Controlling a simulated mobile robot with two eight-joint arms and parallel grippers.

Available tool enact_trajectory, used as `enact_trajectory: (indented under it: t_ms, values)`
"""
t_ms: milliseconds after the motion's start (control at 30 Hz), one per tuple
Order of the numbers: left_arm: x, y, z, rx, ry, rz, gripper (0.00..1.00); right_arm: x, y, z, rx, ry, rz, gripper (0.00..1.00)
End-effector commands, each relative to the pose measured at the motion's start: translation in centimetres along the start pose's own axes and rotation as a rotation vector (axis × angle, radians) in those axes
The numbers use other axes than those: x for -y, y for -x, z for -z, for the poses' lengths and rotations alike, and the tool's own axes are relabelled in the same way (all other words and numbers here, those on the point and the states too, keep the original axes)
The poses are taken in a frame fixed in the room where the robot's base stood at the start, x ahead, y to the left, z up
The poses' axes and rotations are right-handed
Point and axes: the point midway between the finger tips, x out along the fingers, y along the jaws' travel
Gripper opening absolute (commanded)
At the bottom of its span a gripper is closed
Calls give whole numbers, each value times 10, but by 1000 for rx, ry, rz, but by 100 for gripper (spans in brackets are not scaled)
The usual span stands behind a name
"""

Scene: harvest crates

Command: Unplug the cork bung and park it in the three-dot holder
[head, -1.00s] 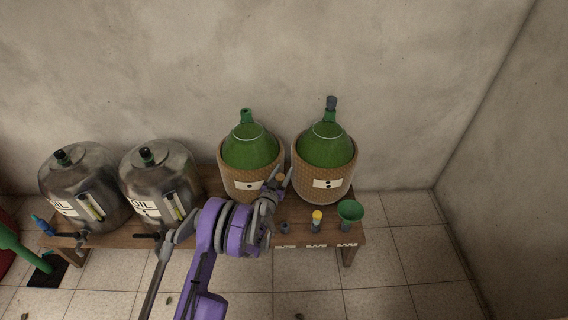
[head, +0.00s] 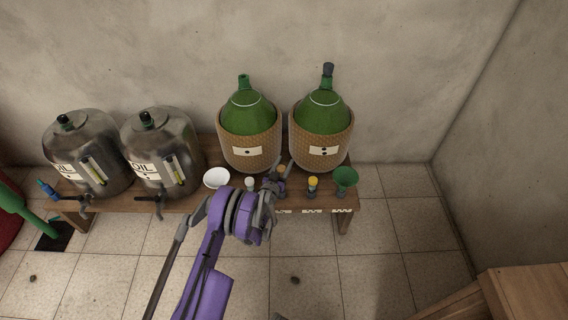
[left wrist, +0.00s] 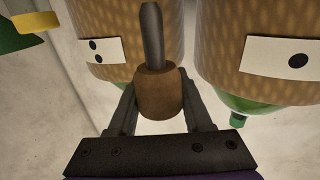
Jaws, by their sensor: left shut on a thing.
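My left gripper (head: 279,174) is shut on a brown cork bung (left wrist: 160,92), seen between both fingers in the left wrist view. A grey rod sticks out of the cork's end. In the head view the cork (head: 282,168) shows small at the fingertips, over the front part of the bench, at the left of a yellow-topped piece (head: 313,182) in a grey holder. The holder spot under my gripper is mostly hidden by it. Dots on the front tags (head: 312,212) are too small to read. My right gripper is not in view.
A one-dot carboy (head: 247,122) with an open neck and a two-dot carboy (head: 322,115) with a dark stopper stand behind. A green funnel (head: 345,177) is at the right, a white funnel (head: 216,177) and white-topped piece (head: 250,183) at the left. Two oil drums stand further left.

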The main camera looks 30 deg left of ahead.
Motion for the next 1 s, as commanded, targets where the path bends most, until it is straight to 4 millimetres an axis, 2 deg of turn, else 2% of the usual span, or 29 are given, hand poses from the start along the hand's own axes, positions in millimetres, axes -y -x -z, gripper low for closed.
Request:
enact_trajectory:
  t_ms: [167,500,800,1000]
  values:
    - [0,0,-2,1,3,12,0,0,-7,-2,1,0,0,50]
    - [0,0,-31,0,1,11,0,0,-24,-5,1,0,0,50]
    - [0,0,-55,0,1,11,0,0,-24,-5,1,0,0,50]
    - [0,0,-58,0,1,11,0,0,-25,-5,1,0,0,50]
